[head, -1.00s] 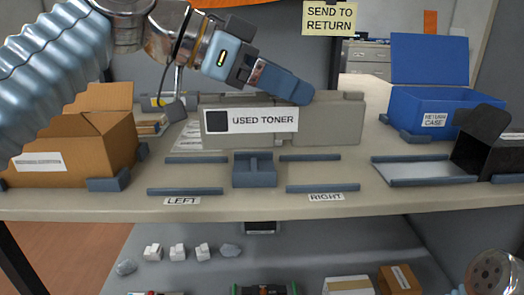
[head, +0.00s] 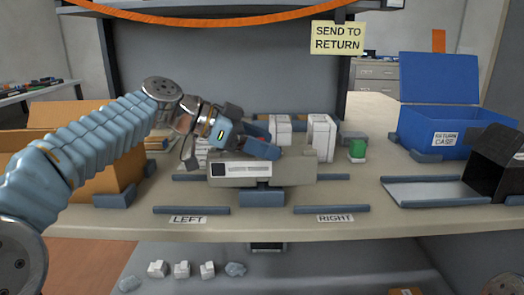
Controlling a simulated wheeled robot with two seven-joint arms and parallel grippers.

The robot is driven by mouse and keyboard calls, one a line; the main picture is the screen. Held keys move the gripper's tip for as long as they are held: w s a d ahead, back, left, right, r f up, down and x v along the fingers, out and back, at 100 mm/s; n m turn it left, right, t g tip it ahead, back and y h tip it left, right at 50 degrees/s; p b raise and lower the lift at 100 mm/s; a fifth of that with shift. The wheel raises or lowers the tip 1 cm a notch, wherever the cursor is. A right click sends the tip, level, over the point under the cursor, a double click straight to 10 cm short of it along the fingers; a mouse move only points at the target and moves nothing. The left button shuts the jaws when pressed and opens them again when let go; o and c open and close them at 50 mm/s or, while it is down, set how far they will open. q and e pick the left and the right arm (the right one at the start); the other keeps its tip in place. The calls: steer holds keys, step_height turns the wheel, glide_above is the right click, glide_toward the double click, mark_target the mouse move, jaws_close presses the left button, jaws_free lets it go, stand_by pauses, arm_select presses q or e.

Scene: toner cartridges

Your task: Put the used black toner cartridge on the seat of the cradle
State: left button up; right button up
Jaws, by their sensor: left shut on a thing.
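The used black toner cartridge, a long grey block (head: 310,172), lies crosswise at the centre of the table in the head view. A white label with a small dark square is on its front left; its text is too small to read. My left gripper (head: 265,150) reaches in from the left and is shut on the cartridge's top. The blue cradle (head: 262,198) shows directly below the cartridge, with its upper part and seat hidden. I cannot tell whether the cartridge touches the seat. My right gripper is not in view.
Blue rails (head: 190,210) flank the cradle above the LEFT and RIGHT labels. White boxes (head: 320,138) and a green container (head: 357,150) stand behind. An open cardboard box (head: 100,175) is left; the blue return case (head: 430,140) and a black bin (head: 495,160) are right.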

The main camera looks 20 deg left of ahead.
arm_select(q)
steer(key=shift+s+f, duration=0.1)
steer(key=shift+f, duration=0.6)
steer(key=o, duration=1.8)
steer(key=shift+f, duration=0.1)
steer(key=v, duration=1.2)
